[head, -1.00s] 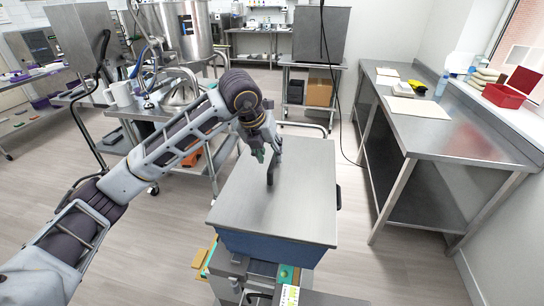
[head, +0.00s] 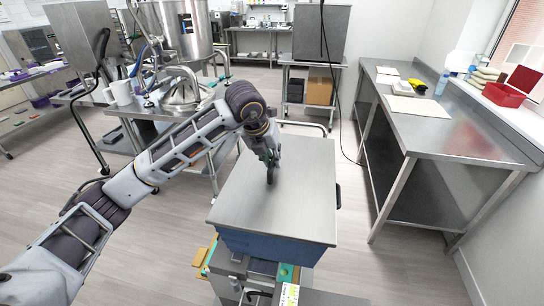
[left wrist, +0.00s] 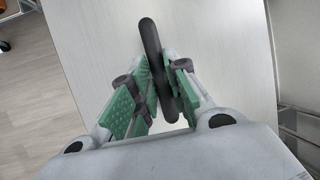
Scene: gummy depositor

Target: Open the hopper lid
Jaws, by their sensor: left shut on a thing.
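The hopper lid (head: 285,200) is a flat grey metal plate lying level on top of the blue hopper box (head: 265,245) in the head view. A dark upright handle (head: 271,176) stands on the lid, left of its middle. My left gripper (head: 270,160) is at the handle, coming down from above. In the left wrist view the green-padded fingers (left wrist: 160,85) are on both sides of the black handle (left wrist: 155,60), shut on it. The lid (left wrist: 215,45) fills much of that view. My right gripper is not in view.
A steel bench (head: 450,130) runs along the right wall. A steel cart (head: 165,120) with a kettle and jugs stands at left. A rolling cart (head: 312,105) with a steel box is behind the hopper. Open floor lies between hopper and bench.

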